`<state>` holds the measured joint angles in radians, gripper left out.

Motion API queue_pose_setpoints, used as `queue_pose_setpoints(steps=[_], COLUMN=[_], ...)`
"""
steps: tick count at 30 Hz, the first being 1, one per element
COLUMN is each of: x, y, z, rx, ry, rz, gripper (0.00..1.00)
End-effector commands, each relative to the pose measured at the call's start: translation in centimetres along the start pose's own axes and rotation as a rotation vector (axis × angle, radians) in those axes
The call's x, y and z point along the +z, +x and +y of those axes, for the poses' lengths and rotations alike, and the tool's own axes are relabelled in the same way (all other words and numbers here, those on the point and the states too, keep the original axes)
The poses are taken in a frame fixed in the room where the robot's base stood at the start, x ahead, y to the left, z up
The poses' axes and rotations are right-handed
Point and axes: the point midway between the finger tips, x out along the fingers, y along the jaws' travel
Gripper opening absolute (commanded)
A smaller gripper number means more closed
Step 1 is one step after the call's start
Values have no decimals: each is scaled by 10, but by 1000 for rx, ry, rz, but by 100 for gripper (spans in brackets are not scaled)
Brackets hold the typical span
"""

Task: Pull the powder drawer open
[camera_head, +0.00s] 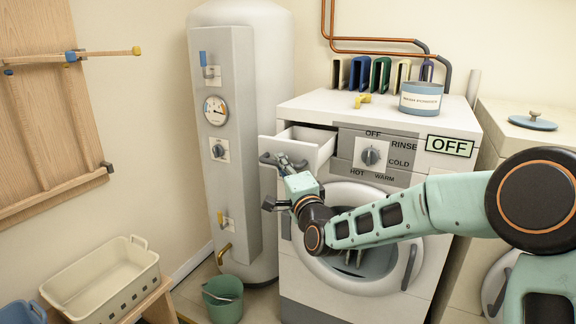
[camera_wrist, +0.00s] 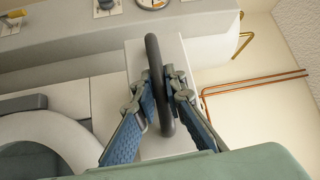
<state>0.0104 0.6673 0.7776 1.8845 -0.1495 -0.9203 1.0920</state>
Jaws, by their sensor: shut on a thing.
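The powder drawer (camera_head: 304,147) is at the upper left of the washing machine (camera_head: 338,109). It is white and stands pulled out from the machine's front, with its inside partly visible from above. My gripper (camera_head: 278,183) is in front of the drawer, at its dark handle (camera_head: 268,158). In the wrist view the drawer front (camera_wrist: 165,146) is a pale panel with the dark curved handle (camera_wrist: 152,55) across it. My gripper's two fingers (camera_wrist: 168,92) are closed around the handle, one on each side. How far the drawer can still slide is not visible.
A tall white boiler (camera_head: 272,70) stands close on the left. A green bucket (camera_head: 224,308) is on the floor. A blue tin (camera_head: 421,101) and a yellow clip (camera_head: 362,99) are on the machine top.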

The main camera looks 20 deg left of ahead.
Motion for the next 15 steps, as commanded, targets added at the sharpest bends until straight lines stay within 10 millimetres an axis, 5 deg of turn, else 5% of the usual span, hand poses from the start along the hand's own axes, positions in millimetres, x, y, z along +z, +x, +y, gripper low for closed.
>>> queue_pose_setpoints(steps=[14,15], x=[6,6], y=[-6,-6], z=[-1,-1], rx=[2,2], ry=[0,0], rz=[1,1], gripper=[0,14])
